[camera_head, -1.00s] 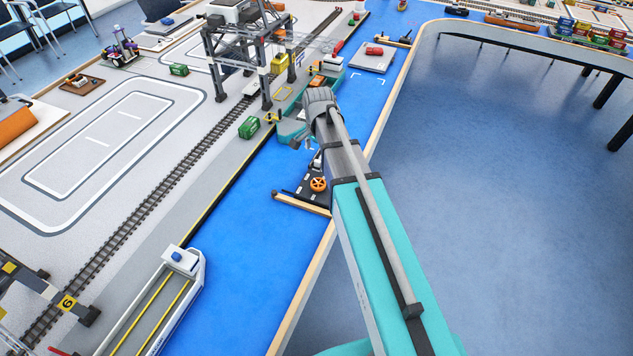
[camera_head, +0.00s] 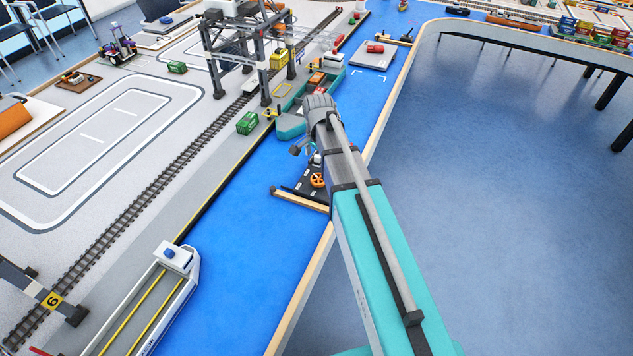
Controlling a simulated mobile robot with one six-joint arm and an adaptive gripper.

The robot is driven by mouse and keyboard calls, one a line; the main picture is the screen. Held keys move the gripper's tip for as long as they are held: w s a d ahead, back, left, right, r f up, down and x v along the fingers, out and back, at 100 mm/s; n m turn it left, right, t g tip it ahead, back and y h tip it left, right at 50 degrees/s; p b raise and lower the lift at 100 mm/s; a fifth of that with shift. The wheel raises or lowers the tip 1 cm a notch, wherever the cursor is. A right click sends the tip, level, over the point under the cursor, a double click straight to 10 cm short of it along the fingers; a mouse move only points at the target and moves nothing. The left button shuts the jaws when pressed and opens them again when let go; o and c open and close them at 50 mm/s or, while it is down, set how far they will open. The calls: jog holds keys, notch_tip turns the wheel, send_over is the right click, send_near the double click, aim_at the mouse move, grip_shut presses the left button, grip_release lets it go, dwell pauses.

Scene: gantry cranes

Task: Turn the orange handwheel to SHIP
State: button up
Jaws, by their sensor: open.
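The orange handwheel (camera_head: 318,180) sits on a dark panel (camera_head: 288,196) with white marks, at the wooden edge of the blue water surface. My arm reaches over from the lower right and covers the panel's right side. My gripper (camera_head: 302,150) is at the arm's far end, a little above and left of the handwheel in the picture. Only small dark parts of it show past the wrist; it is open and apart from the wheel. The wheel's pointer and any SHIP lettering are too small to read.
A grey gantry crane (camera_head: 262,50) stands over the rails behind. A teal ship (camera_head: 291,124) floats just beyond my wrist, and a white vessel (camera_head: 176,258) lies at lower left. A green container (camera_head: 247,123) stands on the quay. Open floor (camera_head: 480,200) lies right.

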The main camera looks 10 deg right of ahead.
aim_at(317, 178)
jog(key=shift+f+b, duration=3.95)
jog(key=shift+f, duration=0.25)
jog(key=c, duration=1)
jog(key=shift+a, duration=0.1)
